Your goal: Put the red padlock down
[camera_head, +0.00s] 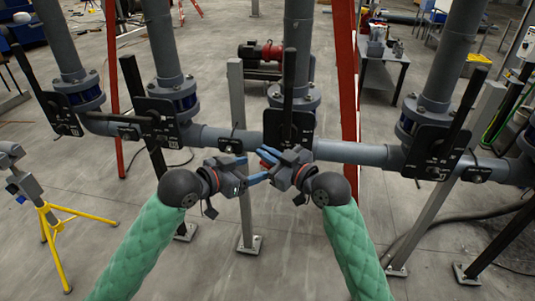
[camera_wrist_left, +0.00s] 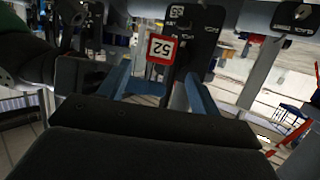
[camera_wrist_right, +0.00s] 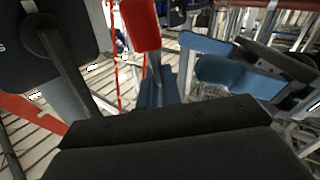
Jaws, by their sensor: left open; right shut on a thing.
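The red padlock (camera_head: 266,158) is small in the head view, between my two grippers, in front of the grey horizontal pipe. In the left wrist view the padlock (camera_wrist_left: 160,50) shows a white face marked 52, upside down. In the right wrist view its red body (camera_wrist_right: 140,25) stands beyond the fingertips, with a grey shackle below it. My right gripper (camera_wrist_right: 165,88) is shut on the padlock at the shackle end. My left gripper (camera_head: 249,169) is open and faces it from the left; its fingers (camera_wrist_left: 158,82) appear either side of the padlock. Contact cannot be told.
Black valve plates with levers sit along the pipe (camera_head: 350,152), including one (camera_head: 289,128) just behind my grippers and one at the right (camera_head: 432,145). A grey post (camera_head: 238,110) stands behind my left gripper. A yellow tripod (camera_head: 58,225) stands at the left.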

